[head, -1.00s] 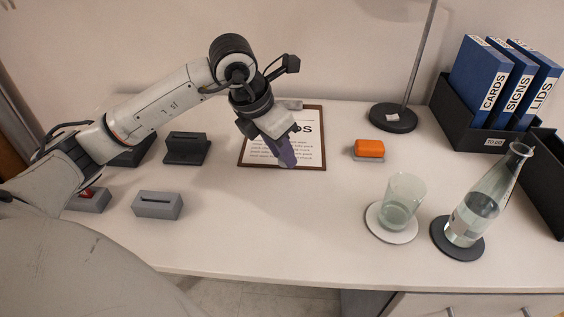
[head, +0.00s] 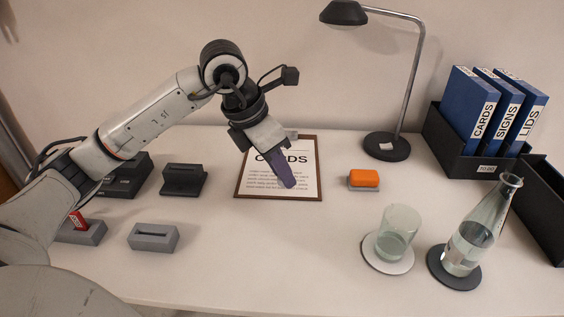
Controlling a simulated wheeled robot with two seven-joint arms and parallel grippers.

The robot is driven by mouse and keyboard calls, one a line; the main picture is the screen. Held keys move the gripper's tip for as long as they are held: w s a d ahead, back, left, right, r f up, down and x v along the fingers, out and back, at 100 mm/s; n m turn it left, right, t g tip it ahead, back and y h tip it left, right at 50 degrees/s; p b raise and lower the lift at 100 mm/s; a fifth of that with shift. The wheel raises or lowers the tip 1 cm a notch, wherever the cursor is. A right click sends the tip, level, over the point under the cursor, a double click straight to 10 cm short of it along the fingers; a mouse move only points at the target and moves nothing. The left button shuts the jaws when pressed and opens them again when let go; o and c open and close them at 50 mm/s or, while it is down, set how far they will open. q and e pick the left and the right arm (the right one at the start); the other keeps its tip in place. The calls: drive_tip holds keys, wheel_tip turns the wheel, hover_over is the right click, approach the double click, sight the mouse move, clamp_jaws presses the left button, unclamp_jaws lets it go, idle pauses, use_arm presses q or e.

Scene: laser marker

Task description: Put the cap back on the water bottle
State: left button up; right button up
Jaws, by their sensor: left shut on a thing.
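The water bottle (head: 472,238) is clear glass with water in it. It stands on a dark round coaster (head: 453,278) at the right, and no cap shows on its mouth. My left gripper (head: 287,180) is over the framed "CARDS" sheet (head: 310,158), far left of the bottle. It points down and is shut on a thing. A purple piece shows at its end; I cannot tell whether this is the fingers or the held thing. I cannot make out the cap anywhere. My right gripper is not in view.
A glass (head: 397,232) on a pale coaster (head: 371,260) stands left of the bottle. An orange block (head: 364,178), a lamp (head: 387,146) and a black rack of blue binders (head: 470,112) are nearby. Grey holders (head: 153,237) stand at the left. The front middle is clear.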

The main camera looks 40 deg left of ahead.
use_arm(q)
drive_tip(key=s+d+f+m+g+h, duration=0.1)
drive_tip(key=d+m, duration=0.1)
drive_tip(key=m, duration=0.2)
drive_tip(key=s+d+f+m+g+h, duration=0.1)
drive_tip(key=m, duration=0.3)
drive_tip(key=s+d+f+m+g, duration=0.1)
drive_tip(key=s+d+m+g, duration=0.1)
drive_tip(key=m, duration=0.2)
drive_tip(key=shift+d+f+m+h, duration=0.25)
drive_tip(key=shift+d+m+h, duration=0.1)
drive_tip(key=shift+m+h, duration=0.05)
drive_tip(key=s+d+m+g+y, duration=0.1)
drive_tip(key=m, duration=0.3)
drive_tip(key=s+d+f+m+g+y, duration=0.1)
drive_tip(key=s+m+g, duration=0.1)
drive_tip(key=m, duration=0.3)
drive_tip(key=s+d+m+g+y, duration=0.1)
drive_tip(key=s+m, duration=0.1)
drive_tip(key=m, duration=0.3)
drive_tip(key=shift+d+f, duration=0.1)
drive_tip(key=shift+f, duration=0.3)
drive_tip(key=m, duration=0.2)
drive_tip(key=s+m+y, duration=0.1)
drive_tip(key=m, duration=0.1)
drive_tip(key=shift+s+d+f+g+y, duration=0.1)
drive_tip(key=shift+s+d+g+y, duration=0.1)
drive_tip(key=shift+g+y, duration=0.1)
